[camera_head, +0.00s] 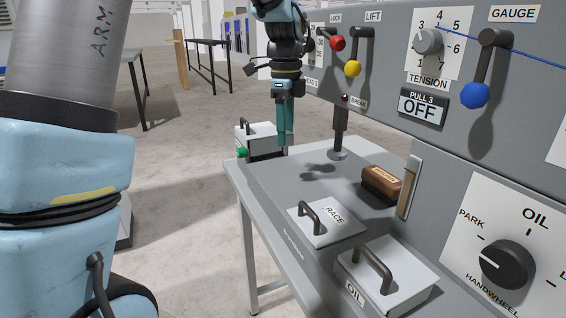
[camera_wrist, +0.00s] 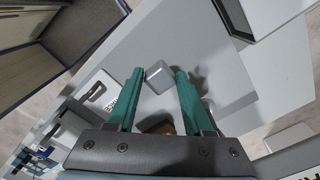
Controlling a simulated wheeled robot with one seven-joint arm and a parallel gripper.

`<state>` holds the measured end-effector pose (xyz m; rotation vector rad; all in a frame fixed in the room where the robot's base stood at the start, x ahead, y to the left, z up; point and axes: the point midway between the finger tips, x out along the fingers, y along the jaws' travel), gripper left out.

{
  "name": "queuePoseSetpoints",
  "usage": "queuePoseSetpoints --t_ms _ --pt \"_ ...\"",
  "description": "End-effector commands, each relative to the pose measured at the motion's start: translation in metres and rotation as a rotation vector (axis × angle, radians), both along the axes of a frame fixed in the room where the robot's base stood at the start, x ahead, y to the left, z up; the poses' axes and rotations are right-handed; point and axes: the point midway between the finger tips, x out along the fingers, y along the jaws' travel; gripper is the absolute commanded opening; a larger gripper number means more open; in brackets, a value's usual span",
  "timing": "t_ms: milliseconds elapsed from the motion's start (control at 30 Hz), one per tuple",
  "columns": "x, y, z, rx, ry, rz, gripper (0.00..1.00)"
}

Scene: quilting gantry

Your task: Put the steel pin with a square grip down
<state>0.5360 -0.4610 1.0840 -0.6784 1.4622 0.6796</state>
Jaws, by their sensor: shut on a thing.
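My gripper (camera_head: 285,142) hangs fingers-down above the far left part of the grey bench top (camera_head: 275,187). In the wrist view my gripper (camera_wrist: 155,75) has its two green fingers on either side of a grey, square-faced metal piece, the steel pin's grip (camera_wrist: 159,78). The gripper is shut on it. The pin's shaft is hidden in the wrist view. In the head view the pin cannot be made out at the fingertips. A shadow lies on the bench to the right of the fingers.
A dark post on a round foot (camera_head: 338,154) stands right of my gripper. A brown block (camera_head: 382,184), the RACE lid (camera_head: 325,228) and the OIL box (camera_head: 400,295) occupy the nearer bench. The lever panel (camera_head: 400,110) borders the right. Bare bench lies between.

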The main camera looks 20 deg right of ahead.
Motion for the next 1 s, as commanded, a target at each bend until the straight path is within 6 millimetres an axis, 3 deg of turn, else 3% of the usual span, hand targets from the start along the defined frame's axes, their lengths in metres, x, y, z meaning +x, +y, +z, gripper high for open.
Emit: queuePoseSetpoints --t_ms 100,500,900,933,1000 --pt "-0.001 0.000 -0.020 0.003 0.003 0.000 0.00" --pt "0.000 0.000 -0.066 0.001 0.002 0.000 0.00" --pt "0.000 0.000 -0.073 0.000 0.000 0.001 0.00" --pt "0.000 0.000 -0.074 0.000 0.000 0.001 0.52" --pt "0.000 0.000 -0.073 -0.001 -0.001 0.001 0.60"
